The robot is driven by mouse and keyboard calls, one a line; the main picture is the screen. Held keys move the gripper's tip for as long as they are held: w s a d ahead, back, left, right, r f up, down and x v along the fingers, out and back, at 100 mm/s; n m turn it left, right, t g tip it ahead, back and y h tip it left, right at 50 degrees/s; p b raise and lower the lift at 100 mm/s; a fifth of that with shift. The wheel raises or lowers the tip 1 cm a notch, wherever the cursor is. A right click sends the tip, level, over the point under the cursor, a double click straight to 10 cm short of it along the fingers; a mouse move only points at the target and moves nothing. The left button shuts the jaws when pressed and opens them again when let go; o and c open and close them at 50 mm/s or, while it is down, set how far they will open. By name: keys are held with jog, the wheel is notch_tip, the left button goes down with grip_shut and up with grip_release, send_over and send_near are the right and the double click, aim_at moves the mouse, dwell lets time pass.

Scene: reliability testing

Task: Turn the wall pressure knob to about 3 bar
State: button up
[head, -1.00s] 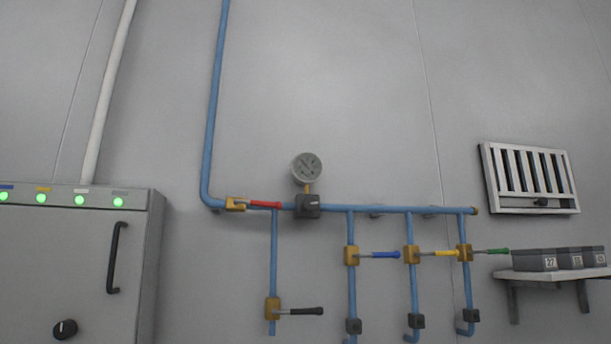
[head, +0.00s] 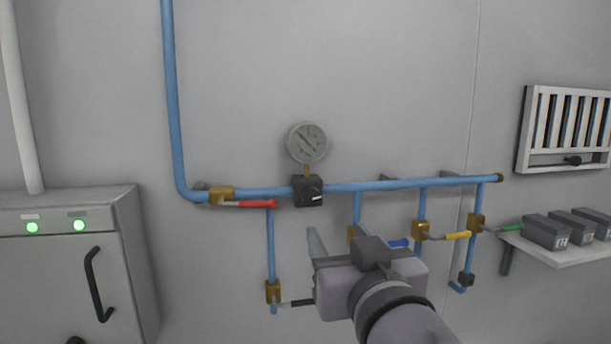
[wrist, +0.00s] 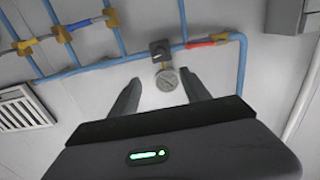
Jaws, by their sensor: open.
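The black pressure knob (head: 308,190) sits on the blue pipe, with a pale mark on its face. The round grey gauge (head: 307,143) stands just above it on a short brass stem. Its dark needle slants, but the scale is too small to read. My gripper (head: 316,240) is below and slightly right of the knob, apart from it; one finger shows clearly. In the wrist view, upside down, my gripper (wrist: 161,76) has its two fingers spread with nothing between them. The knob (wrist: 160,50) and gauge (wrist: 167,78) appear beyond the fingertips.
A red-handled valve (head: 256,204) is left of the knob. Blue (head: 398,244), yellow (head: 457,236) and green (head: 508,228) valve handles are to the right. A grey cabinet (head: 75,265) stands left, and a shelf with dark boxes (head: 548,230) is at right. The wall above is bare.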

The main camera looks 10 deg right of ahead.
aim_at(312, 200)
jog(key=w+p, duration=0.2)
jog(key=w, duration=1.3)
jog(key=shift+f, duration=0.1)
jog(key=shift+w+f, duration=0.1)
jog(key=shift+w, duration=0.55)
jog(key=shift+c, duration=0.2)
jog(key=shift+s, duration=0.1)
grip_shut()
jog(key=shift+f+b, duration=0.1)
jog(key=shift+b, duration=0.3)
